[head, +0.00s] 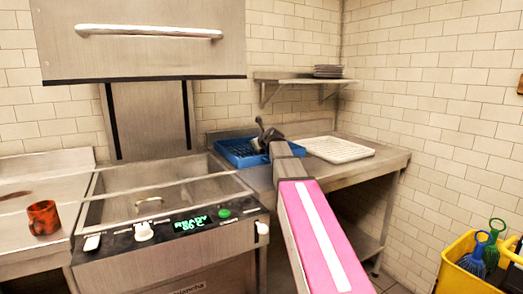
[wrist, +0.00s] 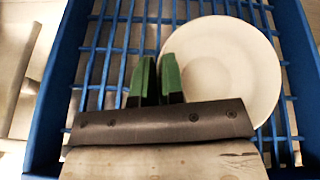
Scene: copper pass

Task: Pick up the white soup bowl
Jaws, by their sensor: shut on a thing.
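The white soup bowl (wrist: 235,65) lies in the blue rack (wrist: 48,103), in the upper right of the wrist view. My gripper (wrist: 160,65) has green fingertips close together at the bowl's left edge, shut on its rim. The right finger covers part of the bowl. In the head view my arm reaches over to the blue rack (head: 228,147) on the counter, and I cannot make out the bowl there. Whether the bowl is clear of the rack floor I cannot tell.
A white ribbed tray (head: 335,149) lies right of the rack. A wall shelf (head: 290,80) with stacked plates (head: 328,71) is above. The machine with a green display (head: 190,224) and an orange-red mug (head: 43,217) are left. A yellow bin (head: 465,270) stands at lower right.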

